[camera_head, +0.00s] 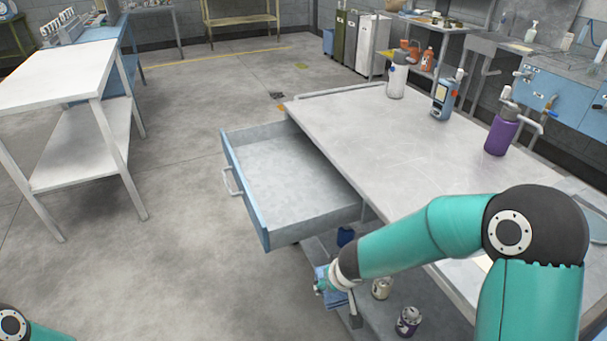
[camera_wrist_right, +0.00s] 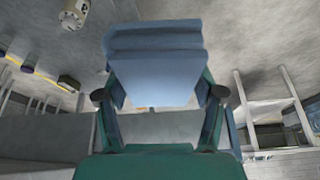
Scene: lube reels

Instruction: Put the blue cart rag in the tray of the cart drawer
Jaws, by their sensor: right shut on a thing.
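The blue cart rag (camera_wrist_right: 155,75) is a folded cloth in the right wrist view, pinched between the two fingers of my right gripper (camera_wrist_right: 161,95). In the head view the right gripper (camera_head: 331,284) is low beside the cart, in front of and below the open drawer, and part of the blue rag (camera_head: 338,299) shows next to it. The cart drawer (camera_head: 243,198) is pulled out, with a blue front and a handle. Its grey tray (camera_head: 290,175) looks empty. My left gripper is out of view; only a piece of that arm shows at the bottom left.
The cart top (camera_head: 370,130) holds a white bottle (camera_head: 397,78), a blue bottle (camera_head: 442,100) and a purple bottle (camera_head: 502,130). Cans (camera_head: 408,320) stand on the lower shelf near the gripper. The drawer's front wall and side stand above the gripper. Floor left of the drawer is clear.

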